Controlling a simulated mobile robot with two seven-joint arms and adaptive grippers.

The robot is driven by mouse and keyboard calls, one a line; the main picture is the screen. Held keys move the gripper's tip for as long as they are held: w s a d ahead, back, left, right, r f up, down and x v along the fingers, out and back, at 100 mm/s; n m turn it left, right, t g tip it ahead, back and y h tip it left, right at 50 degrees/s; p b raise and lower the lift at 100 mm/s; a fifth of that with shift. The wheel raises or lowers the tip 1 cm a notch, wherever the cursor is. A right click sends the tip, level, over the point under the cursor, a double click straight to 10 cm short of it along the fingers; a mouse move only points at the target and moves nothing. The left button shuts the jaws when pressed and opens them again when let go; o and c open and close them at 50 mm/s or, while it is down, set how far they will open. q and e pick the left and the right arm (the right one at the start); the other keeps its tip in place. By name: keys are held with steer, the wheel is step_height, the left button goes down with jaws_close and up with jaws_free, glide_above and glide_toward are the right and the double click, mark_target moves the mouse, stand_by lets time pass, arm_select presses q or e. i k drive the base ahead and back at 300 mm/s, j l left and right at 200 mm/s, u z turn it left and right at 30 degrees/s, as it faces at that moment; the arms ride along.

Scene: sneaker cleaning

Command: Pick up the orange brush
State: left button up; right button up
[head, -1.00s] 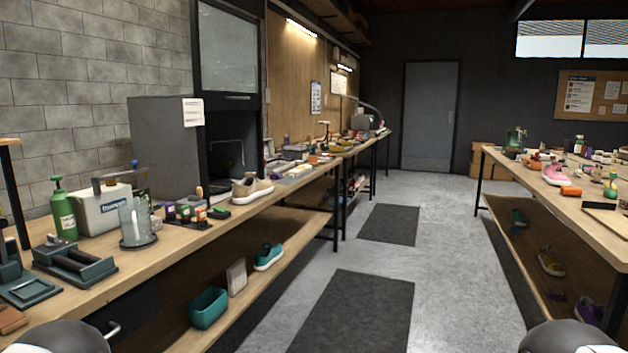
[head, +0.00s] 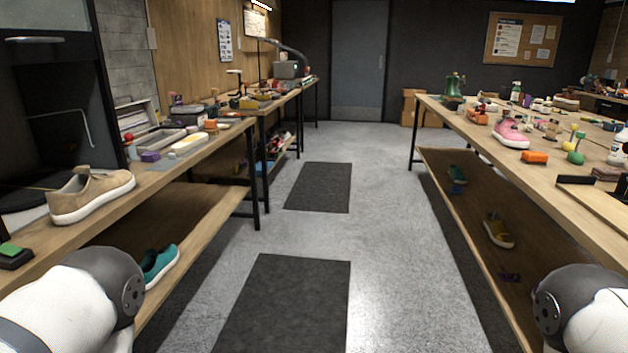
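An orange block-shaped thing (head: 534,157) lies on the right bench, just in front of a pink sneaker (head: 510,133). It may be the orange brush, but bristles cannot be made out. Another small orange thing (head: 477,117) lies farther back on the same bench, and one more orange thing (head: 210,125) is on the left bench. Only upper parts of my two arms show at the bottom left and bottom right corners. Neither gripper is in view.
A clear grey floor aisle with dark mats (head: 318,187) runs between the left bench (head: 205,160) and the right bench (head: 470,140). Both have lower shelves with shoes. A beige sneaker (head: 92,194) stands on the near left bench. A closed door (head: 360,60) is at the back.

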mark_target(211, 126)
steer(key=i, duration=2.4)
